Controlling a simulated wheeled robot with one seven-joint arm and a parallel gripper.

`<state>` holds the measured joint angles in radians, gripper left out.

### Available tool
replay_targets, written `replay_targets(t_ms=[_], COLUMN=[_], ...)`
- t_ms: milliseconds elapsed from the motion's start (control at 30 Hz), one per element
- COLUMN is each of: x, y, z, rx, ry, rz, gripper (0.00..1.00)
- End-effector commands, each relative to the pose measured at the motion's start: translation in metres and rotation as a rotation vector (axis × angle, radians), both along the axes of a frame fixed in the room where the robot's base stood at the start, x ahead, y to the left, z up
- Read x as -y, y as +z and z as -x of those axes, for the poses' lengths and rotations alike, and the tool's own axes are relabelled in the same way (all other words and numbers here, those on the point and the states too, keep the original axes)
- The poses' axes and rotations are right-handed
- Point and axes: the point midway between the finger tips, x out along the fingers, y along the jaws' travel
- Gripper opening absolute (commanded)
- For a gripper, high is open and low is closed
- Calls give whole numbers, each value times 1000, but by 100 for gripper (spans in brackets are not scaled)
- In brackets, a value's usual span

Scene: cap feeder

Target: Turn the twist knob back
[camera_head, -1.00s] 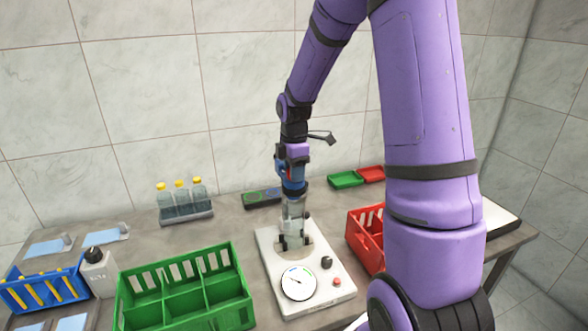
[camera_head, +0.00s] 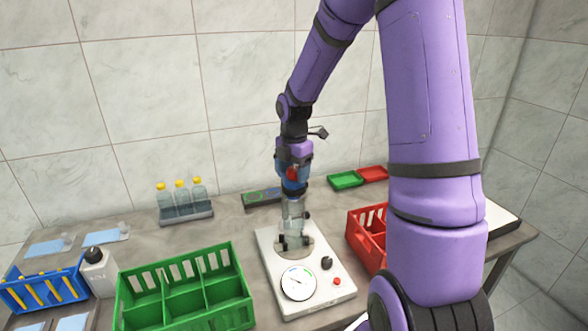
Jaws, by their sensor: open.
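The twist knob looks to be the small dark knob (camera_head: 327,262) on the white device (camera_head: 328,300). It sits right of the round dial gauge (camera_head: 298,284) and above a red button (camera_head: 337,281). My gripper (camera_head: 294,240) points down over the back part of the device, around a round plate (camera_head: 314,254) there. It is open, behind and left of the dark knob and apart from it. A clear, bottle-like shape (camera_head: 293,212) shows at the gripper; I cannot tell whether it stands between the fingers.
A green divided crate (camera_head: 180,292) stands left of the device and a red crate (camera_head: 366,236) right of it. Bottles with yellow caps (camera_head: 180,202) stand in a rack behind. Small green (camera_head: 345,179) and red trays (camera_head: 373,174) lie at the back. A white bottle (camera_head: 97,270) and blue crate (camera_head: 42,286) are at left.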

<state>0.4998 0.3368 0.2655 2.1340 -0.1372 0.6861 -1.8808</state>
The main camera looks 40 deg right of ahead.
Motion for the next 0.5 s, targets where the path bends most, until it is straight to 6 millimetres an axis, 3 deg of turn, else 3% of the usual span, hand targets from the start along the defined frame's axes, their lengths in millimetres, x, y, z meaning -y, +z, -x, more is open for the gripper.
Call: replay_targets(t_ms=[167,500], x=[-1,0], y=[0,0], z=[0,0], rx=[0,0], ry=[-109,-541], rz=[1,0], gripper=[64,64])
